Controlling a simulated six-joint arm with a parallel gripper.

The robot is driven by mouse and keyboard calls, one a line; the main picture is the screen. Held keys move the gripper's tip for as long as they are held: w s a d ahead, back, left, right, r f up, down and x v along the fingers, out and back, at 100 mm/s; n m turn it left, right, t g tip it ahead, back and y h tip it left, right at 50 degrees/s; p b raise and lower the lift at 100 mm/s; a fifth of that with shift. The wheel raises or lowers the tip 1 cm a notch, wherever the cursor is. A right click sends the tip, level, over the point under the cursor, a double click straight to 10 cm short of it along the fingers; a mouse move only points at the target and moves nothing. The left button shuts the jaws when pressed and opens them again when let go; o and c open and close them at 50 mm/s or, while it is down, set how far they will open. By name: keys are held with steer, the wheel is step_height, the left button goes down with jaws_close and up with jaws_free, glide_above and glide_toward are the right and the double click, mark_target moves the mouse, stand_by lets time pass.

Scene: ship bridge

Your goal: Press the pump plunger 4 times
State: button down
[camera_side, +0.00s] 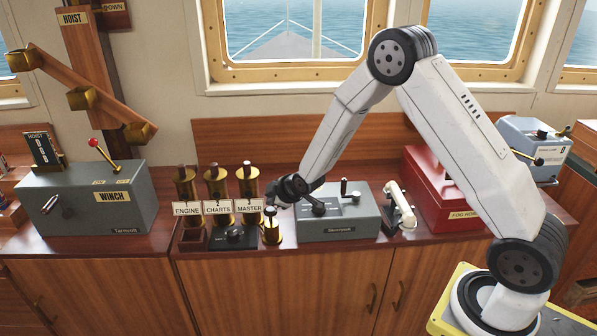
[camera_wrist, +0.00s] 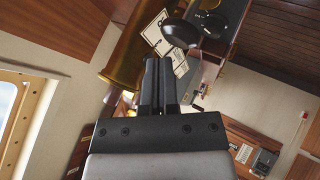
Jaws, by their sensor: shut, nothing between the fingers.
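The small brass pump (camera_side: 271,233) stands upright near the front edge of the wooden counter, with a dark round plunger knob (camera_side: 270,210) on top. My gripper (camera_side: 271,198) is just above the knob, its fingers shut with nothing between them. In the side view I cannot tell whether the fingertips touch the knob. In the wrist view my gripper (camera_wrist: 158,62) shows its two dark fingers close together. A dark round disc lies just beyond them, beside a large brass cylinder; I cannot tell which parts these are.
Brass tubes (camera_side: 218,186) with ENGINE, CHARTS and MASTER tags stand left of the pump. A grey box with a crank (camera_side: 350,222) and a white handset (camera_side: 399,207) stand to the right. The grey winch box (camera_side: 88,205) is far left; a red box (camera_side: 440,190) is behind my arm.

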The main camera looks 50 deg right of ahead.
mark_target(273, 210)
steer(key=shift+f, duration=2.05)
stand_by(3.0)
steer(key=shift+r, duration=2)
steer(key=shift+r, duration=0.2)
steer(key=shift+r, duration=2.35)
